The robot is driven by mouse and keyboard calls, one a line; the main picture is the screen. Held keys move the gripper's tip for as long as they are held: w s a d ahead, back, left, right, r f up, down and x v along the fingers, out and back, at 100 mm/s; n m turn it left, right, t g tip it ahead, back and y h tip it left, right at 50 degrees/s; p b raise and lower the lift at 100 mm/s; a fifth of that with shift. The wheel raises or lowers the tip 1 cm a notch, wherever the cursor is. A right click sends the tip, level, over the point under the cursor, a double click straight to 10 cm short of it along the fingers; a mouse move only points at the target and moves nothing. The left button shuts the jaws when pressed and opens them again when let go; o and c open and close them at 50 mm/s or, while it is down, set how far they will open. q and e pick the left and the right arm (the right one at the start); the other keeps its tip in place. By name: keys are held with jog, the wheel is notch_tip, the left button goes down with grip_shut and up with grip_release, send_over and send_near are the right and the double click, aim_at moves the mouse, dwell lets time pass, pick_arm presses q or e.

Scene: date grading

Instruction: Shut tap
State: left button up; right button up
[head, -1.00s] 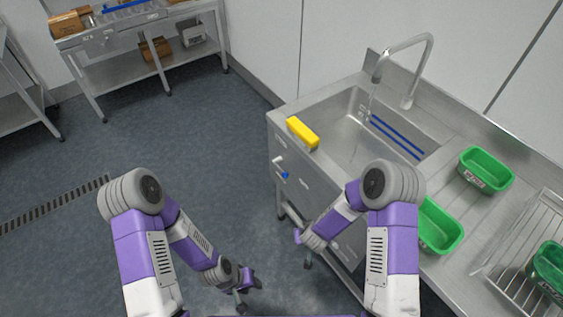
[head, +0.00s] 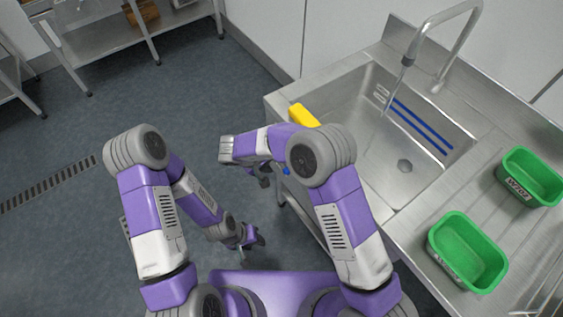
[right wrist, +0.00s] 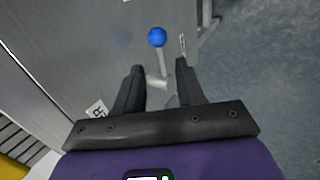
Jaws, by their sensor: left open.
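The spout (head: 452,27) of the tap arches over the steel sink (head: 375,150). A thin pale streak seems to hang below its mouth, perhaps water. A lever with a blue ball knob (right wrist: 157,37) stands on the sink's front panel; the knob also shows in the head view (head: 286,171), partly hidden by my right arm. In the wrist view my right gripper (right wrist: 160,68) is open, its dark fingers on either side of the lever's pale stem, with gaps and the knob beyond the tips. My left gripper (head: 251,237) is open and empty, low over the floor.
A yellow block (head: 303,115) lies on the sink's left rim. Green tubs (head: 468,252) (head: 532,178) stand on the drainboard at right. A steel shelf table (head: 110,30) is at the back left. The floor at left is clear.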

aim_at(283, 167)
jog(key=b+x, duration=0.2)
jog(key=x, duration=0.4)
jog(key=shift+d+f, duration=0.15)
jog(key=shift+f, duration=0.05)
grip_shut()
